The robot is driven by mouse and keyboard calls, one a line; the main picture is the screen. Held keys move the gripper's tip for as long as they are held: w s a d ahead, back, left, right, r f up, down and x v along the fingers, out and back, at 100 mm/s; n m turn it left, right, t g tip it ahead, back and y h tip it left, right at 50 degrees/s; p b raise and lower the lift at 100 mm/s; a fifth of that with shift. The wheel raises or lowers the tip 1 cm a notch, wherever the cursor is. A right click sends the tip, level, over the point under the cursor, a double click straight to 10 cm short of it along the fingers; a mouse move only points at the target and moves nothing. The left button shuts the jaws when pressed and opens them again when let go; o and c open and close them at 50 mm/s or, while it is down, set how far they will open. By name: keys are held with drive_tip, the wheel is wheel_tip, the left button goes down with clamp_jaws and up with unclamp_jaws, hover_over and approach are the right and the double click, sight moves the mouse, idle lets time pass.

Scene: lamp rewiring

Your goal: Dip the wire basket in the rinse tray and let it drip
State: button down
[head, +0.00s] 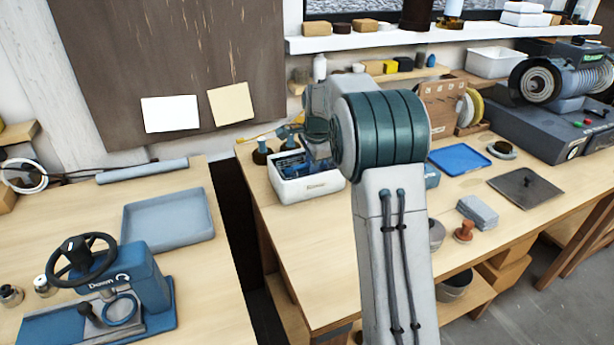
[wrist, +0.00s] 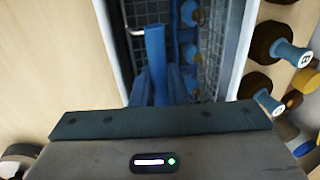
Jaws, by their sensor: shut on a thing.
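The wire basket (wrist: 208,50) sits inside a white, open-topped tub (wrist: 236,50), with blue parts between its mesh sides. In the head view the white tub (head: 308,188) stands at the left end of the right bench, and my arm partly covers it. My gripper (wrist: 155,35) reaches down into the tub and is shut on the wire basket; the exact grip point is unclear. I cannot tell whether the basket touches the tub floor. No tray in view is clearly marked as the rinse tray.
A shallow grey-blue tray (head: 168,218) lies on the left bench behind a blue handwheel machine (head: 118,280). A bright blue tray (head: 459,159) lies farther right on the right bench. Dark bobbins with blue tops (wrist: 270,42) stand close beside the tub. A gap separates the benches.

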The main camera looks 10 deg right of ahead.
drive_tip(key=shift+r, duration=0.15)
drive_tip(key=shift+w+p+v, duration=0.3)
drive_tip(key=shift+p+v, duration=0.85)
drive_tip(key=shift+v, duration=0.2)
drive_tip(key=shift+w+p+v, duration=0.25)
drive_tip(key=shift+p+v, duration=0.85)
drive_tip(key=shift+v, duration=0.25)
drive_tip(key=shift+w+p+v, duration=0.3)
drive_tip(key=shift+p+v, duration=0.85)
drive_tip(key=shift+v, duration=0.2)
drive_tip(key=shift+a+r, duration=0.15)
drive_tip(key=shift+r, duration=0.1)
drive_tip(key=p+v, duration=0.1)
drive_tip(key=v, duration=0.1)
drive_tip(key=p+v, duration=0.1)
drive_tip(key=p, duration=0.1)
drive_tip(key=shift+w+r, duration=0.3)
drive_tip(key=shift+r, duration=0.15)
